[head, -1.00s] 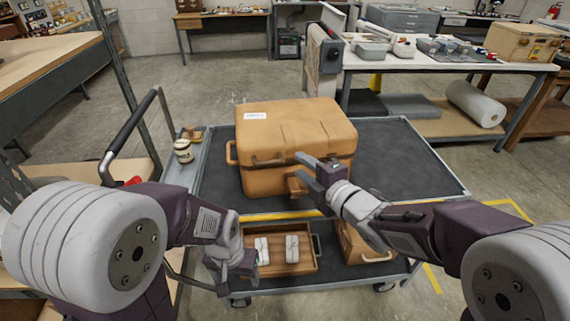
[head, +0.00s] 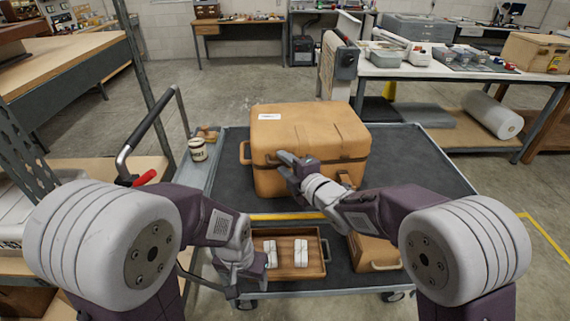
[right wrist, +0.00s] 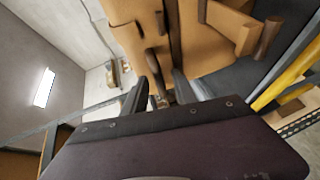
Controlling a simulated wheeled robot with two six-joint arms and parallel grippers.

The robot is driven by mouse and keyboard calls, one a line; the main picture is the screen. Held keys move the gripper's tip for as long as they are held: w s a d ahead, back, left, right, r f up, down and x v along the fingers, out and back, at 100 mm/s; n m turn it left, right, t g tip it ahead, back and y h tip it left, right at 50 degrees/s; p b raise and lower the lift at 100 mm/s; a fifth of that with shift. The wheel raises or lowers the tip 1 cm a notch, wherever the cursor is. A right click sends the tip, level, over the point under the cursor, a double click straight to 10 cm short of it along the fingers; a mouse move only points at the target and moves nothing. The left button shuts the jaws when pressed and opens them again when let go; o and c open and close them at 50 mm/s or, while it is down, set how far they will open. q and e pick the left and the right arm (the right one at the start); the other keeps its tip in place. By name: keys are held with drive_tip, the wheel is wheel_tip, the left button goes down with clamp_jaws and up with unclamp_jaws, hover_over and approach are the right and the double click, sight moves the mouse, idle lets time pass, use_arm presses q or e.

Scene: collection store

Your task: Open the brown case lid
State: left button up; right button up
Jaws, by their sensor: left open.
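The brown case (head: 325,125) stands on the top deck of a grey cart with its lid shut. A white label lies on the lid, and a handle (head: 245,152) sticks out at its left end. My right gripper (head: 283,166) is at the front face of the case, left of its middle, near the lid seam; it hides part of the front. In the right wrist view its fingers (right wrist: 161,80) are apart, close to the case front (right wrist: 200,45); I cannot tell whether they touch it. My left gripper (head: 247,281) is open and empty, low by the cart's lower shelf.
The cart deck (head: 420,160) is clear right of the case. Below are a wooden tray (head: 318,262) with white items and another brown case (head: 375,252). A white table (head: 450,78) stands behind.

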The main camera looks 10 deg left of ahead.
drive_tip(key=shift+s, duration=0.1)
drive_tip(key=shift+c, duration=0.2)
clamp_jaws()
drive_tip(key=shift+r, duration=0.1)
idle(1.0)
